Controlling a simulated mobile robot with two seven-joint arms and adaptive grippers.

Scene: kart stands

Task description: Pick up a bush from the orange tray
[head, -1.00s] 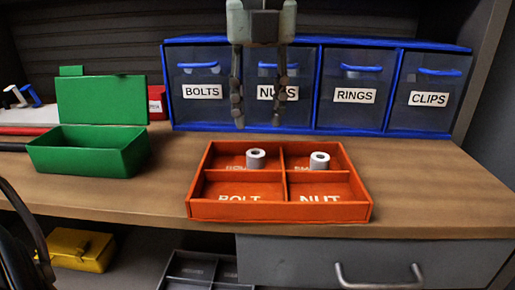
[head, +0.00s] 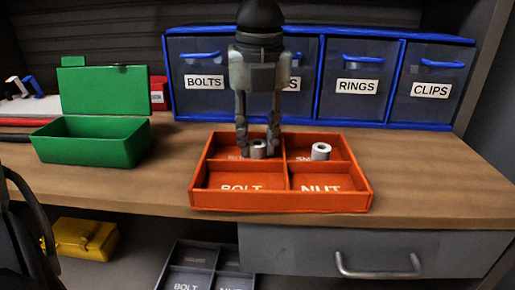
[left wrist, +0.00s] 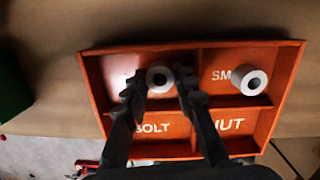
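The orange tray (head: 372,196) stands on the wooden bench with its compartments facing up. One grey-white bush (head: 258,149) stands in its back left compartment, and another bush (head: 320,151) stands in the back right one. My left gripper (head: 258,150) points down into the back left compartment, open, with a finger on each side of the first bush. In the left wrist view this bush (left wrist: 160,79) sits between the fingertips, very near both; contact cannot be told. The second bush (left wrist: 254,82) is clear to the right. My right gripper is not in view.
Blue-framed bins (head: 390,85) labelled BOLTS, RINGS and CLIPS stand behind the tray; my gripper partly covers one label. An open green box (head: 95,148) is at the left. A grey drawer (head: 380,250) is below the bench, with a yellow box (head: 85,240) and a dark tray (head: 190,268) lower down.

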